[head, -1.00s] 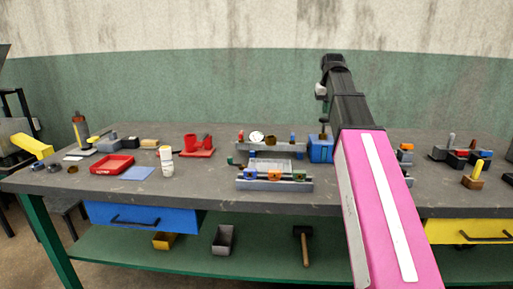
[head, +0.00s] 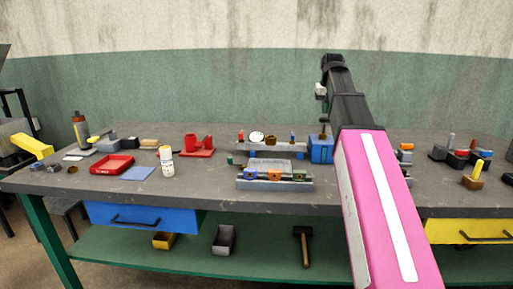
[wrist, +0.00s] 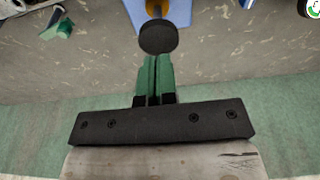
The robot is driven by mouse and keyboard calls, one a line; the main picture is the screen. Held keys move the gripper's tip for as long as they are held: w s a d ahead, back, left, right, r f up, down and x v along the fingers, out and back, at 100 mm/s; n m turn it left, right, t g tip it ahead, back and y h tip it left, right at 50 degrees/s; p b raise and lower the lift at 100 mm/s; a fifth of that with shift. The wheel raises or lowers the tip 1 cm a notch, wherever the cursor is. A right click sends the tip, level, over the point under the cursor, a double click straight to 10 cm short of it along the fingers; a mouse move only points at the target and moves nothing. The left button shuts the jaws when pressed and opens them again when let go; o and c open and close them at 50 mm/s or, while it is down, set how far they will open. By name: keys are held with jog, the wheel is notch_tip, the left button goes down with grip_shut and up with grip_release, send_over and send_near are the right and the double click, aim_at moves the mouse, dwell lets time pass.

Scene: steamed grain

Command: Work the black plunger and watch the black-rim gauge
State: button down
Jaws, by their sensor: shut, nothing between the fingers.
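The black plunger (wrist: 158,37) has a round black knob and rises from a blue box (wrist: 182,12) in the wrist view. The plunger also shows small in the head view (head: 324,128), above the blue box (head: 322,149). My gripper (wrist: 158,58) is shut, its green fingers together and empty, with the tips beside or over the knob's edge. Whether they touch it cannot be told. A round white-faced gauge (head: 257,137) stands left of the blue box in the head view; its reading is too small to make out.
A grey fixture (head: 274,185) with coloured blocks is in front of the gauge. A red tray (head: 112,165) and a white bottle (head: 167,162) stand further left. Small blocks (head: 457,158) lie right of my arm. The green wall is close behind the bench (head: 220,187).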

aim_at(325, 120)
jog(key=shift+f, duration=0.1)
dwell(0.3)
jog(key=shift+f, duration=2.5)
jog(key=shift+r, duration=3.85)
